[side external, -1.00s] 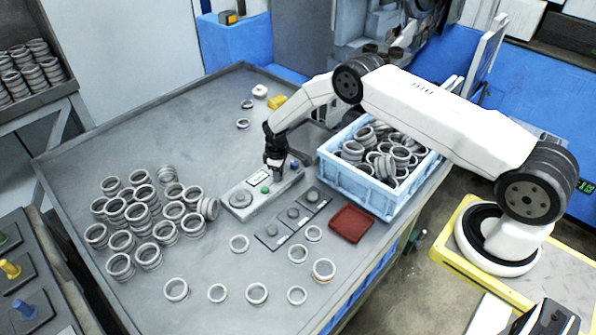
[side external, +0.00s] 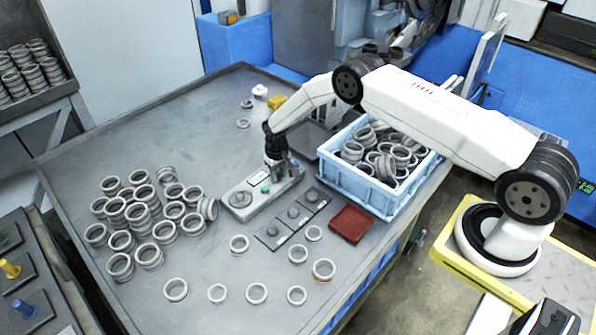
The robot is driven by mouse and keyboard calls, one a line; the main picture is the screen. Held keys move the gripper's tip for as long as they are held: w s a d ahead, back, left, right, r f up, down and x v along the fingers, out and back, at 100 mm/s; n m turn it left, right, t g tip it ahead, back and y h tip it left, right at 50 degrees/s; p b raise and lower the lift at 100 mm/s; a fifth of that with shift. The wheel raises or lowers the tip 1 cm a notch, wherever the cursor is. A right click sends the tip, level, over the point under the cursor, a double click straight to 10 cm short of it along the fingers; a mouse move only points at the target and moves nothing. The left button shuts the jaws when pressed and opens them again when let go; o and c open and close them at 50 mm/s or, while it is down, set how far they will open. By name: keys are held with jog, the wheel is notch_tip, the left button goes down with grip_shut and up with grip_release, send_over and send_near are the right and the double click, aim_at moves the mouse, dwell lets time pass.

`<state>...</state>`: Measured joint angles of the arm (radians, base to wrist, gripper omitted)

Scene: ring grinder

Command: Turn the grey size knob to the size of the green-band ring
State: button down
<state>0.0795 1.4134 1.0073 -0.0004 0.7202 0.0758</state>
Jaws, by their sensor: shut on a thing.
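A grey control panel (side external: 256,205) lies on the table, with a round disc (side external: 240,199) at its left end, a small display (side external: 259,177), a green button (side external: 265,189) and a blue knob (side external: 294,164) near its right end. My gripper (side external: 277,176) points down onto the panel, between the display and the blue knob. It is shut on the grey size knob, which its fingers mostly hide. The knob's pointer and the marks around it cannot be read. Several single rings lie in front, one with an orange-brown tint (side external: 324,270). I cannot make out a green band on any ring.
A light blue crate (side external: 350,188) full of rings stands to the right of my gripper. Three dark square pads (side external: 272,236) and a red tray (side external: 352,224) lie in front of it. Stacked rings (side external: 140,212) crowd the left. The table's far left is clear.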

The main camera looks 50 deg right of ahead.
aim_at(279, 175)
jog(key=m, duration=0.4)
jog(key=shift+m, duration=0.4)
jog(key=shift+c, duration=2)
grip_release()
jog(key=shift+r, duration=0.1)
jog(key=shift+r, duration=3.85)
